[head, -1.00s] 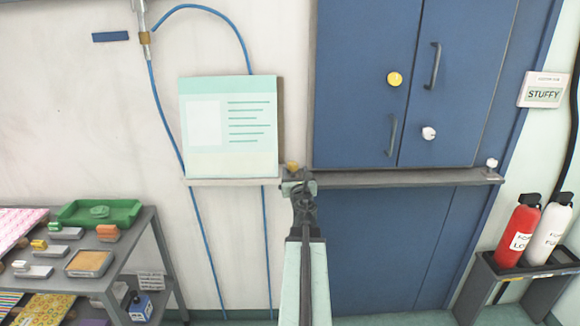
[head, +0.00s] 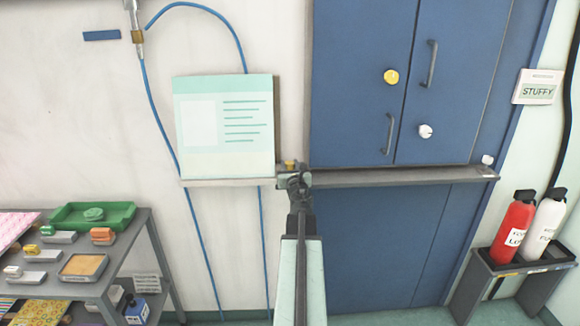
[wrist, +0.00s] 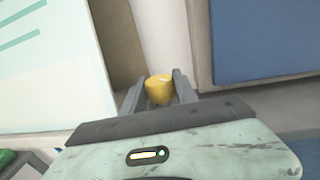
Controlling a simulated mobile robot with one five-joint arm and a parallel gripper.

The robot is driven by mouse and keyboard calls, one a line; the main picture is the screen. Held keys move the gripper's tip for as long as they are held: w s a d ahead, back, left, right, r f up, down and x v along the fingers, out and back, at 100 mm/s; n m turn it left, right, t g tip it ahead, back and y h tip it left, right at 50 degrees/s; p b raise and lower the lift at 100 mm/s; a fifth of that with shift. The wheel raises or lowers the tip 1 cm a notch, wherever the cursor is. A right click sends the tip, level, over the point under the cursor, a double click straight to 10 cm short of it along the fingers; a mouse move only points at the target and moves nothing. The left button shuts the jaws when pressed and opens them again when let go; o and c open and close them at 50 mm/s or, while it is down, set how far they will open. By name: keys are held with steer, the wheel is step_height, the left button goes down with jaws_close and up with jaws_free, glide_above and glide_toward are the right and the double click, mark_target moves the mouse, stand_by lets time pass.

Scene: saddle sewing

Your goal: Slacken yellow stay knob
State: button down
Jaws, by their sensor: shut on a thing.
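A yellow knob (head: 290,165) stands at the ledge just right of the pale green poster, mostly hidden behind my gripper in the head view. In the wrist view the yellow knob (wrist: 159,89) sits between the two grey fingers of my gripper (wrist: 158,84), which is shut on it. My gripper (head: 292,172) is at the ledge, with my arm reaching up from below. Another yellow knob (head: 391,76) is on the left blue cabinet door, apart from my gripper.
A grey ledge (head: 400,176) runs under the blue cabinet (head: 362,40), with a white knob (head: 487,160) at its right end. The poster (head: 224,128) stands close left. A cart (head: 120,240) is at left, and bottles (head: 514,228) are at right.

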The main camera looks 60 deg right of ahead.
steer(key=n+t+y, duration=0.2)
steer(key=y, duration=0.1)
steer(key=n+t+y, duration=0.2)
steer(key=shift+d+n+y, duration=0.2)
steer(key=shift+n+y, duration=0.1)
steer(key=shift+y, duration=0.1)
steer(key=shift+a+n+t+y, duration=0.1)
steer(key=shift+n+t+y, duration=0.4)
steer(key=shift+y, duration=0.2)
steer(key=shift+a+y, duration=0.1)
steer(key=shift+y, duration=0.2)
steer(key=c, duration=0.9)
jaws_free()
steer(key=shift+c, duration=0.2)
